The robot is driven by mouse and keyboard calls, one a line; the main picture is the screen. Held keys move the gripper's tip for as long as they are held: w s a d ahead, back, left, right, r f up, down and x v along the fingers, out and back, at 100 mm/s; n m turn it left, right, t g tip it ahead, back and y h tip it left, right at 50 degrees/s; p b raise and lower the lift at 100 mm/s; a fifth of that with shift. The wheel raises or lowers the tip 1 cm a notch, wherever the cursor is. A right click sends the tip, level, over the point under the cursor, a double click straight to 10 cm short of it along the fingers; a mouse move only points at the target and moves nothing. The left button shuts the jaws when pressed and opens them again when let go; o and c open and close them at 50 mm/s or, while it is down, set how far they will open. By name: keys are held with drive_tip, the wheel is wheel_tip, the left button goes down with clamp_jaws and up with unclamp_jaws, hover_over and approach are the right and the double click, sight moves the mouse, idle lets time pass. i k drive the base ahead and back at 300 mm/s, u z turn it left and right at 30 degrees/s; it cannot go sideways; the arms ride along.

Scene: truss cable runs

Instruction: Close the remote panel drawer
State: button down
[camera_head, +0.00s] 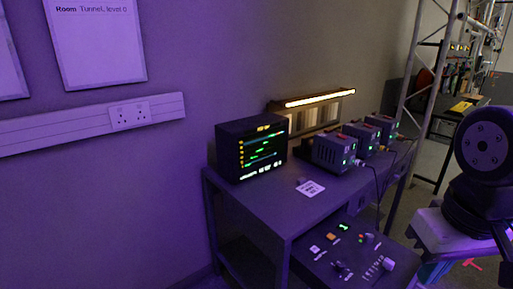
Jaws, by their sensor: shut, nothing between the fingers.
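The remote panel drawer (312,268) is at the bottom centre-right, below the top of a dark table (262,208). It stands pulled out from under the table toward the front. Its top carries small lit buttons, a green display, switches and a pale knob. Its front part is cut off by the bottom edge of the picture. My gripper is not in view.
On the table stand a monitor (251,150), a lit lamp bar (320,98), several grey boxes with green lights (334,152) and a small label card (310,188). A metal truss (424,85) rises behind. A wall socket strip (60,128) runs at left.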

sight(364, 268)
drive_tip(key=z, duration=0.9)
drive_tip(key=k, duration=0.4)
drive_tip(key=z, duration=1.2)
drive_tip(key=i, duration=0.85)
drive_tip(key=u, duration=1.8)
